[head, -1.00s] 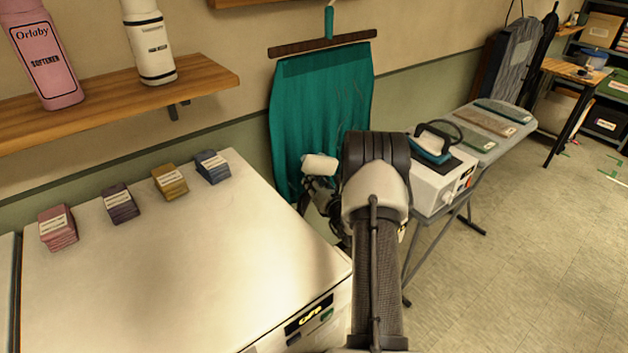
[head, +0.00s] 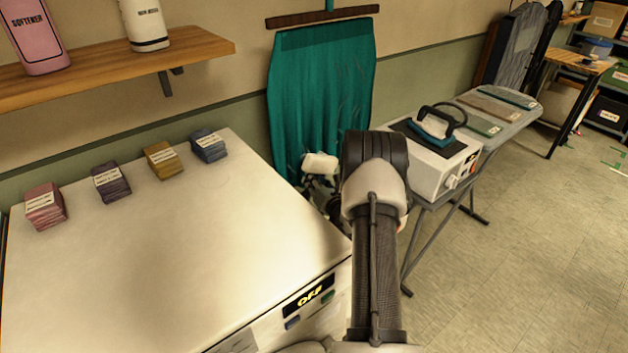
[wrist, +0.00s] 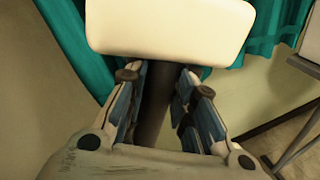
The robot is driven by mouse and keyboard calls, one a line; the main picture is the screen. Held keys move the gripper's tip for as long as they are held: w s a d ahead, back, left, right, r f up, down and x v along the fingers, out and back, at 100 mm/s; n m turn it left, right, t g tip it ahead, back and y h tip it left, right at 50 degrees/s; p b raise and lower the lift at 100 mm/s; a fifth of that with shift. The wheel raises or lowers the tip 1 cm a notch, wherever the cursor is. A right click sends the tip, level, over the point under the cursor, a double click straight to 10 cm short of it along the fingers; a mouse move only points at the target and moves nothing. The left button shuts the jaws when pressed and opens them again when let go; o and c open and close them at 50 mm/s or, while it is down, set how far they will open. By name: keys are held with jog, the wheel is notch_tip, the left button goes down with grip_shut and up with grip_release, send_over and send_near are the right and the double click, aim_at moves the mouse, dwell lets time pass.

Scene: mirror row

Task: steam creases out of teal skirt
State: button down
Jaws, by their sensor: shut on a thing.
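The teal skirt (head: 318,85) hangs by a dark wooden hanger (head: 322,17) against the wall. Faint crease lines show on its right half. My gripper (wrist: 160,95) is shut on the dark handle (wrist: 155,118) of a steamer. The steamer's white head (head: 320,164) is in front of the skirt's lower part in the head view. In the wrist view the white head (wrist: 170,24) covers the top middle, with the skirt (wrist: 270,30) behind it on both sides. I cannot tell whether the head touches the cloth. My arm hides the skirt's lower right.
A white machine top (head: 170,245) with several labelled cloth stacks fills the left. A wall shelf (head: 120,70) holds bottles above it. On the right, an ironing board (head: 515,113) bears a white box (head: 432,172) with an iron (head: 436,122) on top. Floor is free at right.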

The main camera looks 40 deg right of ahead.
jog(key=shift+f+b, duration=0.55)
jog(key=shift+f, duration=1.25)
jog(key=shift+s+a+p, duration=0.15)
jog(key=shift+s+p, duration=0.1)
jog(key=shift+s, duration=1)
jog(key=shift+s+a+p, duration=0.1)
jog(key=shift+s+p, duration=0.1)
jog(key=shift+s, duration=1)
